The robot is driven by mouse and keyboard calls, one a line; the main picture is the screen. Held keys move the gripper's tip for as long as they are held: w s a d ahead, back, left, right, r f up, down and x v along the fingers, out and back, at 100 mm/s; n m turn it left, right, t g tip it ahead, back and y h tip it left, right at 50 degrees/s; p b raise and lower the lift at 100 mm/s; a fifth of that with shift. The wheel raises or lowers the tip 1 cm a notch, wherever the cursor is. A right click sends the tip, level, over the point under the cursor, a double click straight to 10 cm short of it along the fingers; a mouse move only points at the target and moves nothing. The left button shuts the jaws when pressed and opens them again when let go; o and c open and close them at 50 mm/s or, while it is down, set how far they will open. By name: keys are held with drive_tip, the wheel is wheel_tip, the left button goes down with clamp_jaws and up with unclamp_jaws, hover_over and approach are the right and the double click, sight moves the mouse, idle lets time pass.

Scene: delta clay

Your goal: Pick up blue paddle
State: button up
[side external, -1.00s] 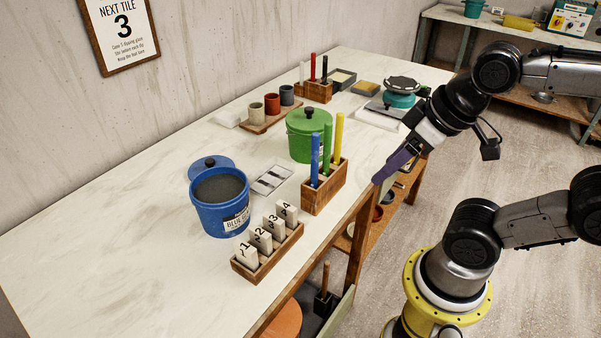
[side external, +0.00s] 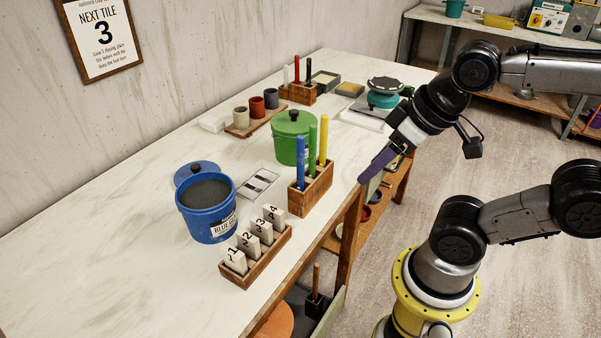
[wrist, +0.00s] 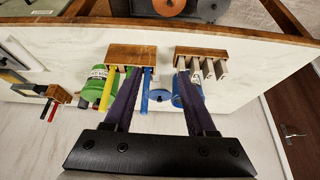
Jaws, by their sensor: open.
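The blue paddle (side external: 301,162) stands upright in a wooden rack (side external: 318,190), beside a green paddle (side external: 312,146) and a yellow paddle (side external: 323,140). My gripper (side external: 366,176) has purple fingers and is at the table's front edge, to the right of the rack and apart from it. In the wrist view, my gripper (wrist: 157,75) is open and empty, with its two fingers spread. The blue paddle also shows there (wrist: 145,92), between the fingers in the picture but farther off. The paddle's lower end is hidden in the rack.
A blue bucket (side external: 207,222) of dark material and a rack of numbered tiles (side external: 256,262) stand left of the paddles. A green lidded pot (side external: 287,150) is close behind them. Cups (side external: 256,106) sit farther back. The table's left front is clear.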

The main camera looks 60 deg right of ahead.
drive_tip(key=m, duration=0.1)
wheel_tip(320, 180, up, 8)
drive_tip(key=m+g, duration=0.5)
drive_tip(key=m, duration=1.2)
hover_over(300, 135)
drive_tip(key=shift+a, duration=0.1)
drive_tip(key=shift+g, duration=0.3)
wheel_tip(300, 135, down, 8)
drive_tip(key=shift+f, duration=0.25)
drive_tip(key=shift+s+f, duration=0.15)
drive_tip(key=shift+f, duration=2.8)
clamp_jaws()
